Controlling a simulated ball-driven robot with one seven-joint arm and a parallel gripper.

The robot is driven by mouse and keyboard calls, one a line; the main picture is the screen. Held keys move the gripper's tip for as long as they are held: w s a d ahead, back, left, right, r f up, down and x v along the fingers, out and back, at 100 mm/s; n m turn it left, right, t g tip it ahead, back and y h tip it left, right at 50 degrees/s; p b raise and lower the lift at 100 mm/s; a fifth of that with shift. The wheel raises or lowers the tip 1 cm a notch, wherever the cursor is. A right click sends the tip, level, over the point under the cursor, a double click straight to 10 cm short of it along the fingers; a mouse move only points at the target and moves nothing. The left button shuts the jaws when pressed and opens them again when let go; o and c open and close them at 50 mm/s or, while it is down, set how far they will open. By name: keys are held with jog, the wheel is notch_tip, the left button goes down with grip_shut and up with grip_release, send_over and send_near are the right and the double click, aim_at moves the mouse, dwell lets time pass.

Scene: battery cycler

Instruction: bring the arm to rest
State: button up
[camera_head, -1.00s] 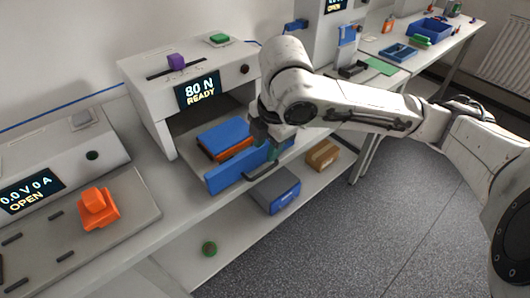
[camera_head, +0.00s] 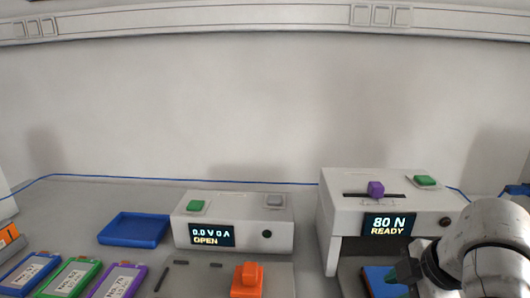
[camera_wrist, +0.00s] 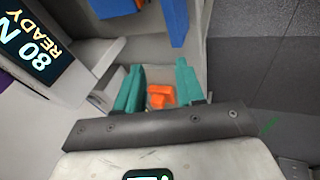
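My arm reaches in at the lower right of the head view, in front of the press (camera_head: 345,222) whose display reads "80 N READY". A blue panel (camera_wrist: 176,20) is close by at the top of the wrist view.
A tester (camera_head: 230,233) reading "0.0 V 0 A OPEN" stands left of the press, with an orange clamp (camera_head: 247,282) before it. A blue tray (camera_head: 134,229) and several coloured cells lie farther left. In the wrist view, floor (camera_wrist: 285,60) is at the right.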

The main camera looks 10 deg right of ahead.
jog(key=w+a+r+m+t+y, duration=0.25)
jog(key=w+a+m, duration=0.2)
jog(key=a, duration=0.45)
jog(key=s+a+f+m, duration=0.1)
jog(key=s+f+m, duration=0.1)
jog(key=f, duration=0.3)
jog(key=s+a+f+m, duration=0.2)
jog(key=f+m, duration=0.1)
jog(key=f, duration=0.3)
jog(key=s+d+f+m+g+h, duration=0.2)
jog(key=s+d+f+g, duration=0.1)
jog(key=s+f, duration=0.6)
jog(key=s+d+f+m+g+h, duration=0.1)
jog(key=s+d+f+m+g, duration=0.2)
jog(key=s+f, duration=0.7)
jog(key=s+d, duration=0.2)
jog(key=s, duration=0.2)
jog(key=shift+s+h, duration=0.35)
jog(key=shift+s, duration=0.05)
